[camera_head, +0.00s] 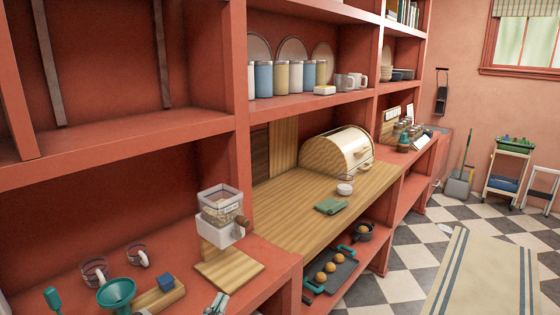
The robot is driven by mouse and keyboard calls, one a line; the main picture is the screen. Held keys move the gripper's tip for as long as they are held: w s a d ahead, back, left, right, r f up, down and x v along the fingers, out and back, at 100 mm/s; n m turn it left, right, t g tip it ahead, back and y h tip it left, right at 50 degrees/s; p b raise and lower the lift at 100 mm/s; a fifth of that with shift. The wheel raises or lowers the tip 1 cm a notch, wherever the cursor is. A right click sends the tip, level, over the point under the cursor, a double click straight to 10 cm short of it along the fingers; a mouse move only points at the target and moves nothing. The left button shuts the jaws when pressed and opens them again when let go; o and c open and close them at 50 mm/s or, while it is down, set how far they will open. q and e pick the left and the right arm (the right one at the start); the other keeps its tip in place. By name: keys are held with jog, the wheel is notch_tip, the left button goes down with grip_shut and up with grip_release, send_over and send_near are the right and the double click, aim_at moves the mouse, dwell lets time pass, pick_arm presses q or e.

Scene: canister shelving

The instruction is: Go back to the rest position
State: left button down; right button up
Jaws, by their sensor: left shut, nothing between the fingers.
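My right gripper is not in view. Canisters (282,78) in blue, cream and white stand in a row on the upper shelf, with round plates behind them.
A grain dispenser (220,212), a teal funnel (117,293) and glass jars (95,271) stand on the lower left shelf. A bread box (338,150) stands on the wooden counter (285,212). A tray (332,270) sits below. Checkered floor at right is mostly open, with a striped rug (480,275).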

pick_arm(q)
jog(key=s+a+f+n+g+y, duration=0.25)
jog(key=s+f+g, duration=0.2)
jog(key=f, duration=0.25)
jog(key=s+a+f+n+g+y, duration=0.2)
jog(key=s+a+f+g, duration=0.15)
jog(key=s+f, duration=0.3)
jog(key=s+a+f+g, duration=0.1)
jog(key=s+f+g, duration=0.25)
jog(key=s, duration=0.45)
jog(key=s+a+f+g, duration=0.2)
jog(key=s+f+g, duration=0.15)
jog(key=s, duration=0.45)
notch_tip(320, 180, down, 26)
jog(key=b, duration=0.2)
jog(key=s+a+f+g, duration=0.1)
jog(key=s+a+f, duration=0.1)
jog(key=s+f, duration=1.5)
notch_tip(320, 180, down, 2)
jog(key=shift+s+a+f+g+b, duration=0.1)
jog(key=shift+s+a+g+b, duration=0.15)
jog(key=shift+g+b, duration=0.2)
jog(key=shift+m+h, duration=0.25)
